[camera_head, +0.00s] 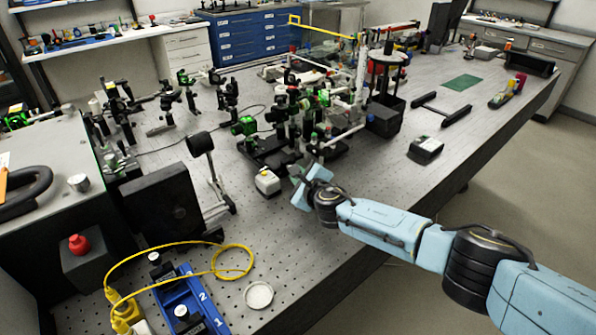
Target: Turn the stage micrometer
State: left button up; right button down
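My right arm comes in from the right edge. My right gripper (297,174) is beside the front edge of the black-based stage assembly (262,148) near the middle of the table. This assembly carries green and black optical mounts. The stage micrometer is too small to pick out for certain; the gripper end and the crowded mounts may hide it. The fingertips are small and partly merge with the dark parts behind them, so I cannot tell if they are open, shut or touching anything. My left gripper is not in view.
A blue tray (190,302) and yellow cable (232,275) lie at front left. A black meter (426,149) sits to the right.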

jog(key=shift+r+m+g+y+p, duration=0.15)
jog(key=shift+m+g+y+p, duration=0.35)
jog(key=shift+m+p, duration=0.45)
jog(key=shift+d+m+g+y+p, duration=0.1)
jog(key=shift+m+g+y+p, duration=0.2)
jog(key=shift+m+g+p, duration=0.5)
jog(key=shift+m, duration=0.25)
jog(key=c, duration=1.3)
grip_release()
jog(key=shift+c, duration=0.2)
